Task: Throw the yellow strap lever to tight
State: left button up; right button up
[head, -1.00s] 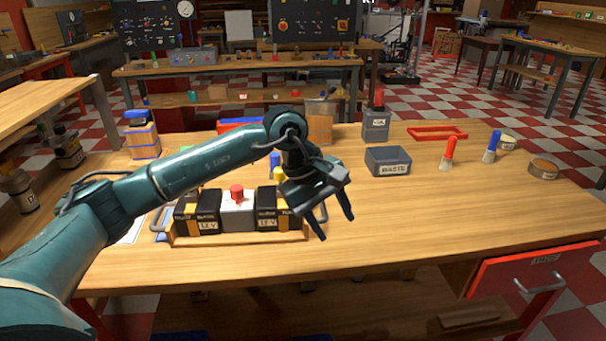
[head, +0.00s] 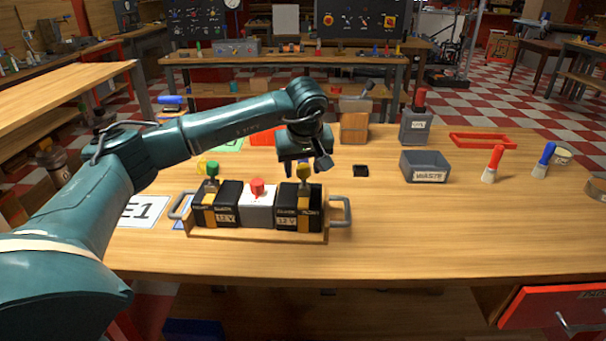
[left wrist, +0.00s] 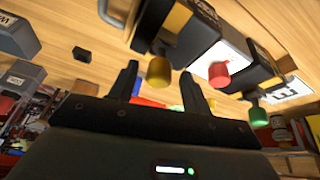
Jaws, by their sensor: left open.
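The yellow strap lever's knob (head: 304,172) stands up over the right black 12 V battery (head: 299,205) in a wooden carrier (head: 255,235). The yellow knob also shows in the left wrist view (left wrist: 158,72), between the two fingers as seen there. My left gripper (head: 303,158) is open and close behind or above the yellow knob; its fingers are partly hidden in the head view. I cannot tell whether a finger touches the knob. A green-knobbed lever (head: 212,170) stands on the left battery. A red knob (head: 257,187) sits on the white middle block.
The carrier has grey end handles (head: 341,211). A small black block (head: 360,171) lies behind it to the right. A grey WASTE bin (head: 425,167), a red-handled tool (head: 493,163) and a blue-handled tool (head: 544,158) stand farther right. The front right tabletop is clear.

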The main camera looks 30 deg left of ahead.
aim_at(304, 166)
pick_arm(q)
jog(key=shift+x, duration=1.6)
jog(key=c, duration=1)
jog(key=shift+d, duration=0.1)
